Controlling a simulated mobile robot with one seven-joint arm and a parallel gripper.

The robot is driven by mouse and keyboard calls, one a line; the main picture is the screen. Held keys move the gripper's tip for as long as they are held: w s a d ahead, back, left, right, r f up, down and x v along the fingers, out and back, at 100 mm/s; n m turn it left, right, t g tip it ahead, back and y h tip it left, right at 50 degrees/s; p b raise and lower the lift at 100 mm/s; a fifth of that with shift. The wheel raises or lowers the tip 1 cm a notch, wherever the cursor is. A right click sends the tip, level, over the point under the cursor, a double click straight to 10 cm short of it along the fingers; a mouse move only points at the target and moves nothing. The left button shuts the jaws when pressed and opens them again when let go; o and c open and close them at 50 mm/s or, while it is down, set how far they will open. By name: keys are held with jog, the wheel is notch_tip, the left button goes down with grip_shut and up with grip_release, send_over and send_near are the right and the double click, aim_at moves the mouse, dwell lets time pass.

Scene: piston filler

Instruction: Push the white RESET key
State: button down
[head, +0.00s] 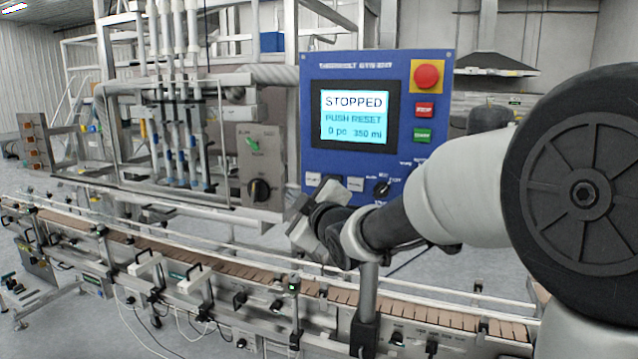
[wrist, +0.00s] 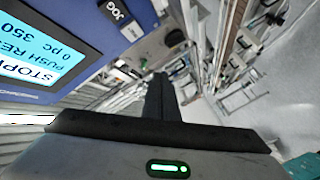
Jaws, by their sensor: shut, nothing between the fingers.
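The blue control panel (head: 456,75) carries two white keys below its screen, a left one (head: 313,179) and a right one (head: 355,184). Their lettering is too small to read in the head view, so I cannot tell which is RESET. My gripper (head: 304,208) is at the panel's lower left, just below the white keys. In the wrist view its fingers (wrist: 160,92) are together and empty, with no visible contact with a key.
The screen (head: 354,117) reads STOPPED, PUSH RESET. A red mushroom button (head: 427,76), a red key (head: 424,109) and a green key (head: 423,135) line the panel's right side. A black selector (head: 381,189) is right of the white keys. The conveyor (head: 215,268) runs below.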

aim_at(312, 184)
jog(key=shift+a, duration=0.15)
jog(key=w+d+p, duration=0.1)
jog(key=w, duration=0.1)
jog(key=w+p, duration=0.1)
jog(key=w, duration=0.1)
jog(key=w+d+p, duration=0.1)
jog(key=w+p, duration=0.1)
jog(key=w, duration=0.1)
jog(key=shift+d, duration=0.3)
jog(key=shift+w+d, duration=0.25)
jog(key=shift+w, duration=0.35)
jog(key=shift+w, duration=0.1)
dwell(1.5)
jog(key=shift+w+d, duration=0.1)
jog(key=shift+w, duration=0.2)
